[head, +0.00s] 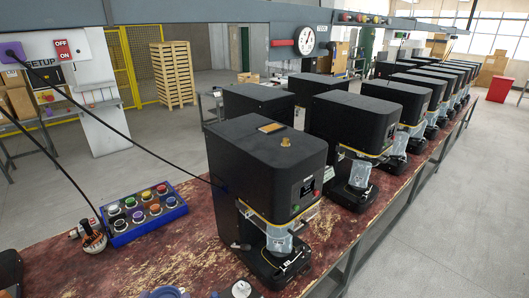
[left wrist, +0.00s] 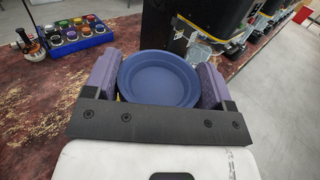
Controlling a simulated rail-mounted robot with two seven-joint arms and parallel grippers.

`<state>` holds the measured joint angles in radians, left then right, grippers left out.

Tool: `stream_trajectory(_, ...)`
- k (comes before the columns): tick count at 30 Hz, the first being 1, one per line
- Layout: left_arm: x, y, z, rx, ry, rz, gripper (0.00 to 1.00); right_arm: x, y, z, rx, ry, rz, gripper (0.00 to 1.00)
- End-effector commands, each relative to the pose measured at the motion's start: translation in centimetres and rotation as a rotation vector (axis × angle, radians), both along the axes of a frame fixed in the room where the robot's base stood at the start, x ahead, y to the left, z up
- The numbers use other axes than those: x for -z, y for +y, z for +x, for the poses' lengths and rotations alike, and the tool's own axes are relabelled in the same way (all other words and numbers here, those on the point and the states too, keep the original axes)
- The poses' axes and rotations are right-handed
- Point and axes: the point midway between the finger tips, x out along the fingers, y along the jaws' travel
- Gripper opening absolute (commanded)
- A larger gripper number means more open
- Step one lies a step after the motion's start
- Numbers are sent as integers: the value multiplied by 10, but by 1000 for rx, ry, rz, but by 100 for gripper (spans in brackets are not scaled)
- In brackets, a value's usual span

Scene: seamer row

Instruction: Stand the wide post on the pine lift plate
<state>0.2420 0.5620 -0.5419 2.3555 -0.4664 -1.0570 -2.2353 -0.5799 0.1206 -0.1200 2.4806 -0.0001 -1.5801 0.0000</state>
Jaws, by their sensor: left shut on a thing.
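My left gripper (left wrist: 157,82) has purple fingers on both sides of a blue round piece (left wrist: 160,75) with a raised rim and a dished top. It is shut on this piece, which I take to be the wide post. Its height and lower end are hidden. The piece shows partly at the bottom edge of the head view (head: 165,293), left of the nearest black seamer (head: 262,165). That seamer has a pine-coloured tag on top and a clear cylinder (head: 280,242) low at its front. I cannot make out a pine lift plate there. My right gripper is not in view.
The worn red bench (head: 165,245) carries a row of black seamers going back to the right. A blue button box (head: 143,212) and a small copper-wound item (head: 93,238) stand at left. A pale disc (head: 241,288) is near the front edge. Bench between box and seamer is clear.

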Motion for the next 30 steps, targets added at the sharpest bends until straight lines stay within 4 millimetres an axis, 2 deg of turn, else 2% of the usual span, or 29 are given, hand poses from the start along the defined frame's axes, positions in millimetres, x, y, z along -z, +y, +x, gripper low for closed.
stream_trajectory(1, -28, 0, 0, 0, -1, 0, 27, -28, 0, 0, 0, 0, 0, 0)
stream_trajectory(9, -96, 0, 0, 0, -1, 0, 27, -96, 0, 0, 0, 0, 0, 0)
stream_trajectory(15, -137, 0, 0, 0, -1, 0, 27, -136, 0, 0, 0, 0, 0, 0)
stream_trajectory(22, -164, 0, 0, 0, -1, 0, 27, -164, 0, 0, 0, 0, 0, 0)
stream_trajectory(30, -174, 0, 0, 0, 0, -3, 27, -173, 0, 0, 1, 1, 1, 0)
